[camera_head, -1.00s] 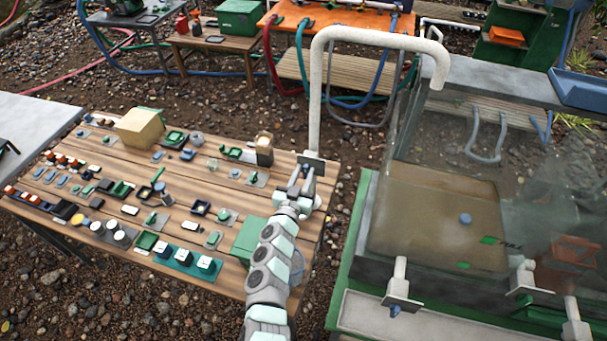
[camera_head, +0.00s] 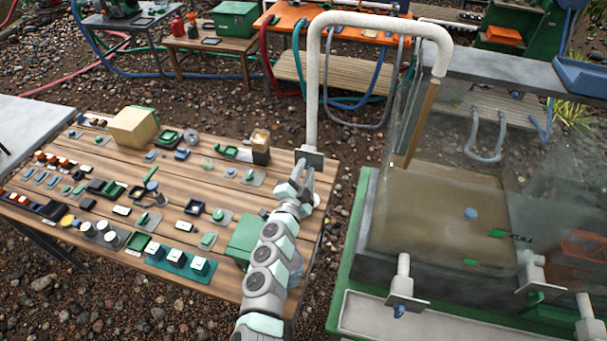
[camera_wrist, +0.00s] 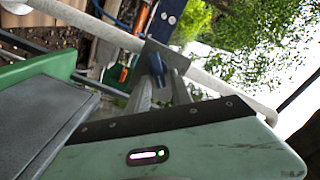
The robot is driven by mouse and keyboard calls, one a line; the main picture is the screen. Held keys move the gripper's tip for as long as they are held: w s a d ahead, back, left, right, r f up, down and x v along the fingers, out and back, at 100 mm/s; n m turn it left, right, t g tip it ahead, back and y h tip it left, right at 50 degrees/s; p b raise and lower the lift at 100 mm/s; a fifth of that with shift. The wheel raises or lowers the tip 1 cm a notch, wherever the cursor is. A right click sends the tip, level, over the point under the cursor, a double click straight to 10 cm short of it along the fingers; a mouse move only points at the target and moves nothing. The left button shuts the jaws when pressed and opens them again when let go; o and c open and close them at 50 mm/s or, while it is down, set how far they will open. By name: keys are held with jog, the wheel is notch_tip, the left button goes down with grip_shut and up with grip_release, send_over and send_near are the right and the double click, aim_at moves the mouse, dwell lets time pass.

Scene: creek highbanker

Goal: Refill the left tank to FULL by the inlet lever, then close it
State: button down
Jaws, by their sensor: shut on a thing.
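My gripper (camera_head: 305,180) is shut on the inlet lever at the plate (camera_head: 311,158) of the white inlet pipe. In the wrist view the blue lever (camera_wrist: 157,66) shows between the fingers. The pipe (camera_head: 313,90) rises, crosses over and bends down above the glass-walled left tank (camera_head: 383,180). A brown stream (camera_head: 420,118) falls from its spout into the tank. Murky brown water (camera_head: 430,205) stands in the tank with a blue float (camera_head: 470,214) in it. A green mark with lettering that seems to read FULL (camera_head: 497,233) is on the front glass. The exact water level is hard to tell.
The wooden table (camera_head: 130,211) left of my arm is crowded with small switches and blocks. White outlet fittings (camera_head: 403,285) with levers stick out at the tank's front. A blue tray (camera_head: 581,83) is at the right. Hoses and benches stand behind.

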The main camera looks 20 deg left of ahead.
jog(key=shift+d+f+m+b, duration=0.15)
jog(key=shift+m+b, duration=0.65)
jog(key=shift+m, duration=0.45)
jog(key=shift+f+m+b, duration=0.15)
jog(key=shift+m+b, duration=0.6)
jog(key=shift+m, duration=0.45)
jog(key=shift+d+f+m+b, duration=0.15)
jog(key=shift+m+b, duration=0.65)
jog(key=shift+m, duration=0.45)
jog(key=shift+a, duration=0.1)
jog(key=c, duration=1.4)
grip_release()
jog(key=shift+c, duration=0.2)
jog(key=s, duration=1)
jog(key=shift+s+d, duration=0.4)
jog(key=shift+d, duration=0.05)
